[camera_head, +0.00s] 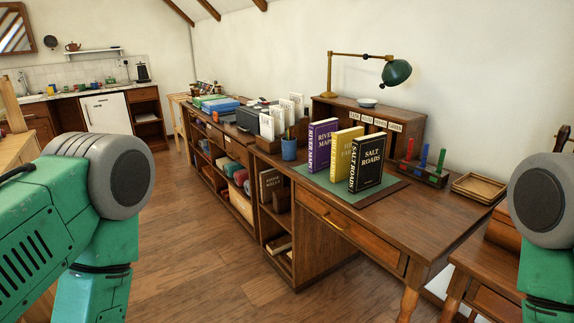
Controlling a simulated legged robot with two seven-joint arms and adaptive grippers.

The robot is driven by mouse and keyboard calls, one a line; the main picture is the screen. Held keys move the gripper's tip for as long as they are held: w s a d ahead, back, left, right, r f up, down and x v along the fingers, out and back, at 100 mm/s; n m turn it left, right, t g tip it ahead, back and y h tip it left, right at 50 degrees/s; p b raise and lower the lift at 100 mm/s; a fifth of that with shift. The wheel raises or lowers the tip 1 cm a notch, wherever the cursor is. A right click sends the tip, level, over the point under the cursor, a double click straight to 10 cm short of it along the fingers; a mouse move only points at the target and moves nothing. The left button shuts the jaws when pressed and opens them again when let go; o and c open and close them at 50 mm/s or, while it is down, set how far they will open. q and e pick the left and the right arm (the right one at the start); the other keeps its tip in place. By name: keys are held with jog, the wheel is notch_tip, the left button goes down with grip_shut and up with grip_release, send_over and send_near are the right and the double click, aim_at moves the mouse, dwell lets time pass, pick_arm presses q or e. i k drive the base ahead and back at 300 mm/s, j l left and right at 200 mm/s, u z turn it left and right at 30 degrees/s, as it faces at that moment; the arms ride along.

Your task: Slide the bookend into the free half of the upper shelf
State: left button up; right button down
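Neither gripper is in view; only green and grey parts of my arms show at the left and right edges. An open shelf unit (297,240) is under the desk's left end. Its upper compartment holds a dark upright book (269,184) and a brown block-like thing (282,200) beside it, which is too small to identify. Books lie in the compartment below. I cannot tell which thing is the bookend. On the desk, a purple book (322,146), a yellow book (345,152) and a black book (367,165) stand upright on a green mat (334,190).
The wooden desk (440,215) also bears a blue cup (289,149), a green lamp (396,72), a rack of coloured stamps (423,173) and a wooden tray (478,187). A long low cabinet (236,150) continues to the back left. The wooden floor (210,250) before it is clear.

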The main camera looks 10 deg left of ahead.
aim_at(282, 197)
jog(key=i+j+u, duration=0.2)
jog(key=i+u, duration=0.6)
jog(key=i, duration=0.2)
jog(key=i+u, duration=0.4)
jog(key=i+j+z, duration=0.15)
jog(key=i+z, duration=0.25)
jog(key=i+j+z, duration=0.25)
jog(key=i+z, duration=0.15)
jog(key=i+j+z, duration=0.75)
jog(key=j, duration=0.2)
jog(key=i+j+z, duration=0.3)
jog(key=j, duration=0.35)
jog(key=j+z, duration=0.25)
jog(key=j, duration=0.4)
jog(key=i+j+z, duration=0.1)
jog(key=j+z, duration=0.2)
jog(key=j, duration=0.45)
